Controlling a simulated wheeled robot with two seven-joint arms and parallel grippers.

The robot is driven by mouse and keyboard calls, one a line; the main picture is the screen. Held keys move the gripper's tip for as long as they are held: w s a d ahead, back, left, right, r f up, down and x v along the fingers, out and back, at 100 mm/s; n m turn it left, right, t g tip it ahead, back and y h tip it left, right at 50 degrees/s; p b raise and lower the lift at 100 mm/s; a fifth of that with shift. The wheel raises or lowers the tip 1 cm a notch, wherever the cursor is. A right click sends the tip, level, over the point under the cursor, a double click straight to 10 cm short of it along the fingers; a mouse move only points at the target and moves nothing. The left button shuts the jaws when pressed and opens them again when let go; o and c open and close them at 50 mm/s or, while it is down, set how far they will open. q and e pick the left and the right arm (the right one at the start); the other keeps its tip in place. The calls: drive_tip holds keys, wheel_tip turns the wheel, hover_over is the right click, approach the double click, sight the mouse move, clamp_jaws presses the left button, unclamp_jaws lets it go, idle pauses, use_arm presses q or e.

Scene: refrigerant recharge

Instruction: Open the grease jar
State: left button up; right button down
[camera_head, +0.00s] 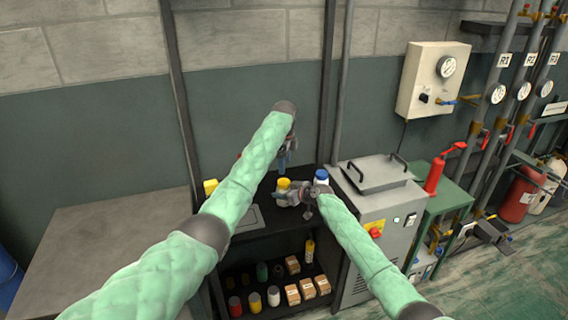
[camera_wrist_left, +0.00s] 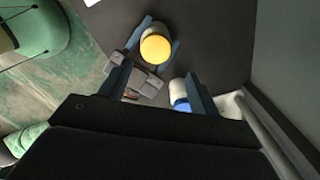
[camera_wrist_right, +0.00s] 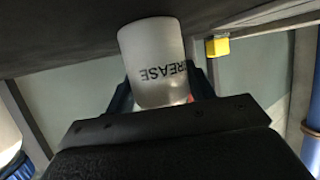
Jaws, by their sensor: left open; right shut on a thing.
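The white grease jar (camera_wrist_right: 152,60), with GREASE printed on its side, stands on the dark shelf top. Its yellow lid (camera_head: 283,183) is on, and the lid also shows from above in the left wrist view (camera_wrist_left: 156,47). My right gripper (camera_head: 288,196) is shut on the jar's body from the side, below the lid. My left gripper (camera_head: 284,160) is above the jar, pointing down, open and empty. In the left wrist view the lid lies ahead of the open fingers (camera_wrist_left: 157,76), apart from them.
A white jar with a blue lid (camera_head: 321,177) stands just right of the grease jar. A yellow item (camera_head: 210,187) is at the shelf top's left. Boxes and bottles fill the lower shelf (camera_head: 268,285). A grey machine (camera_head: 378,205) stands to the right, a bare table (camera_head: 110,235) to the left.

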sight(284, 181)
use_arm(q)
drive_tip(key=m, duration=0.4)
drive_tip(key=shift+s+r, duration=0.15)
drive_tip(key=shift+r, duration=0.05)
drive_tip(key=m, duration=0.2)
drive_tip(key=shift+s+a+m, duration=0.1)
drive_tip(key=shift+m, duration=0.2)
drive_tip(key=shift+f, duration=4.05)
drive_tip(key=c, duration=1)
drive_tip(key=n, duration=1)
drive_tip(key=o, duration=1.1)
